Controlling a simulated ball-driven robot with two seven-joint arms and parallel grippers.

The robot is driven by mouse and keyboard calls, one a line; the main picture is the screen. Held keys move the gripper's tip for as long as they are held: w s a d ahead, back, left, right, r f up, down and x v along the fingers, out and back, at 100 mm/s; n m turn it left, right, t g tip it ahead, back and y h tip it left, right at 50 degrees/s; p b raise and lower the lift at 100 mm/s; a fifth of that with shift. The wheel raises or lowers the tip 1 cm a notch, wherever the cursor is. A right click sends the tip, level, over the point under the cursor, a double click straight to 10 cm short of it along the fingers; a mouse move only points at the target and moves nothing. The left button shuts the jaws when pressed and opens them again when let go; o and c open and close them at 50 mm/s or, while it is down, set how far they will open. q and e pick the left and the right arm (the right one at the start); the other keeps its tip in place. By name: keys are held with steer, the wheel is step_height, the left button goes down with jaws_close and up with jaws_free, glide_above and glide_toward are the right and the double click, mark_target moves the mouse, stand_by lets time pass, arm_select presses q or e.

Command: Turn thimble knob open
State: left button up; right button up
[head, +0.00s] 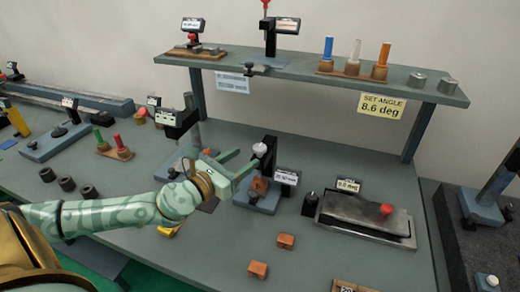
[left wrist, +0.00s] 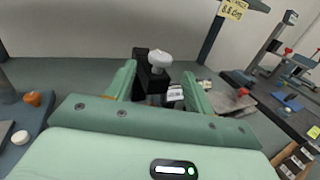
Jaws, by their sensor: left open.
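A pale rounded knob (head: 259,149), which looks like the thimble knob, sits on a dark upright block (head: 269,158) on a blue-grey base (head: 258,201). The left wrist view shows a finger on each side (left wrist: 159,70); whether either touches the knob I cannot tell. My right gripper is not in view.
A small display (head: 287,177) stands just right of the block. A grey plate with a red knob (head: 386,210) lies further right. Two orange-brown blocks (head: 286,240) lie in front. A raised shelf (head: 310,73) spans the back, with a yellow "SET ANGLE 8.6 deg" label (head: 381,106).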

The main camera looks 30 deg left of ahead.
mark_target(255, 151)
arm_select(q)
steer(key=w, duration=0.4)
steer(key=w+d, duration=0.1)
steer(key=w, duration=0.2)
steer(key=shift+d, duration=0.1)
steer(key=c, duration=0.9)
